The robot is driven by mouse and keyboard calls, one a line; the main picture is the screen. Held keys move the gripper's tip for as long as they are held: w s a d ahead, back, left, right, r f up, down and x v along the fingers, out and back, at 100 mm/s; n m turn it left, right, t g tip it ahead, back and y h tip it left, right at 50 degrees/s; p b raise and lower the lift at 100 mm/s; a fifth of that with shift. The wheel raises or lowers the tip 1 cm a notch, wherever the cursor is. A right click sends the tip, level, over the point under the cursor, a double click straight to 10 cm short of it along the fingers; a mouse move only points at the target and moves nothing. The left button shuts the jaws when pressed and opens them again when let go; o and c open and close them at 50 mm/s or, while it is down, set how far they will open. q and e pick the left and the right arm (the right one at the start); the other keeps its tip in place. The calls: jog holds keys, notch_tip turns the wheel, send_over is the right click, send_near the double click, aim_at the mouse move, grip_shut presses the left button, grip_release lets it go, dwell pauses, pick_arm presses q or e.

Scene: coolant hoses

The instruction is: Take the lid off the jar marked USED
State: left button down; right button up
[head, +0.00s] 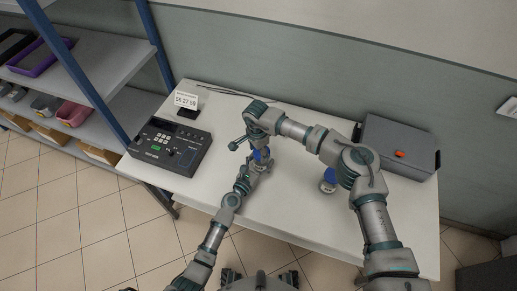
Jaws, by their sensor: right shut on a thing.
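A small jar with a blue lid (261,156) is near the middle of the white table, partly hidden by my arms. My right gripper (260,147) comes down over it from above and is shut on the blue lid. I cannot tell whether the lid still sits on the jar. My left gripper (250,174) is low beside the jar, on its near left side; its fingers are too small to tell open from shut. A second pale jar with blue on it (328,181) stands to the right, partly behind my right arm. No jar marking is readable.
A dark device with buttons (170,146) stands at the table's left, with a white display sign (186,101) behind it. A grey box with an orange part (398,142) is at the back right. A shelf unit (80,75) stands left. The front right tabletop is clear.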

pick_arm(q)
jog(key=shift+s+d+f, duration=0.1)
jog(key=shift+s+d, duration=0.1)
jog(key=shift+d, duration=0.25)
pick_arm(e)
jog(key=n, duration=0.4)
jog(key=s+n, duration=0.1)
jog(key=n, duration=0.1)
jog(key=shift+a+r, duration=0.1)
jog(key=shift+a, duration=0.15)
jog(key=n, duration=0.6)
jog(key=shift+d, duration=0.4)
jog(key=shift+c, duration=0.3)
jog(key=shift+r, duration=0.1)
jog(key=o, duration=1.3)
